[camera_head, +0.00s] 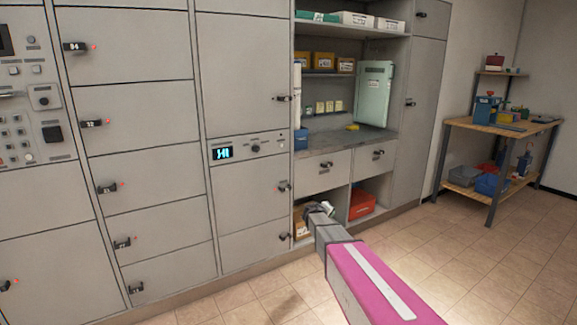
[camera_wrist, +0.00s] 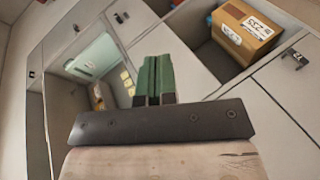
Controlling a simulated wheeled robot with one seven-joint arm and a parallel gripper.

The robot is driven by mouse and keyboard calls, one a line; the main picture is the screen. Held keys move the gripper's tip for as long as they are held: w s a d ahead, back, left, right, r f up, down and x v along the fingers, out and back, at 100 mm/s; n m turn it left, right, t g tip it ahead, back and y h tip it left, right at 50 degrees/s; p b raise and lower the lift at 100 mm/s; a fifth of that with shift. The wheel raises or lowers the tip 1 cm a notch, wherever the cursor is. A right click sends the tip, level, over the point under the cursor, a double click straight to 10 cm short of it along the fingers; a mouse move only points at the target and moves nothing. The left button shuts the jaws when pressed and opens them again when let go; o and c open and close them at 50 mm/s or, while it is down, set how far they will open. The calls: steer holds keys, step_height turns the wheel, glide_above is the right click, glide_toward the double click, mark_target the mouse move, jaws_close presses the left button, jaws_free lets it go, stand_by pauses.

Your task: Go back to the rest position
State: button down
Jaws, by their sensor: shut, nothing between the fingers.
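My gripper shows in the wrist view (camera_wrist: 153,80) as two green fingers pressed together, with nothing between them. In the head view my pink and grey arm reaches from the lower right towards the cabinet wall, and its end (camera_head: 320,208) is in front of the lower open compartments. The fingertips are too small to make out clearly there. The wrist view looks at the cabinet at a tilt.
The grey cabinet wall (camera_head: 147,118) with several handles fills the left and middle. A cardboard box (camera_wrist: 245,32) sits in an open compartment. A red bin (camera_head: 361,204) lies in a low compartment. A wooden workbench (camera_head: 500,128) stands at the right. The tiled floor (camera_head: 480,240) is clear.

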steer(key=s+f+m+g+y, duration=0.2)
steer(key=s+g+y, duration=0.1)
steer(key=s, duration=1)
steer(key=s+f+m+g+y, duration=0.2)
steer(key=s+g+y, duration=0.1)
steer(key=s, duration=0.9)
steer(key=s+a+f+m+g+y, duration=0.1)
steer(key=s+g, duration=0.3)
steer(key=s, duration=0.9)
steer(key=shift+s+f+m+y, duration=0.35)
steer(key=shift+f+m+y, duration=0.15)
steer(key=shift+y, duration=0.4)
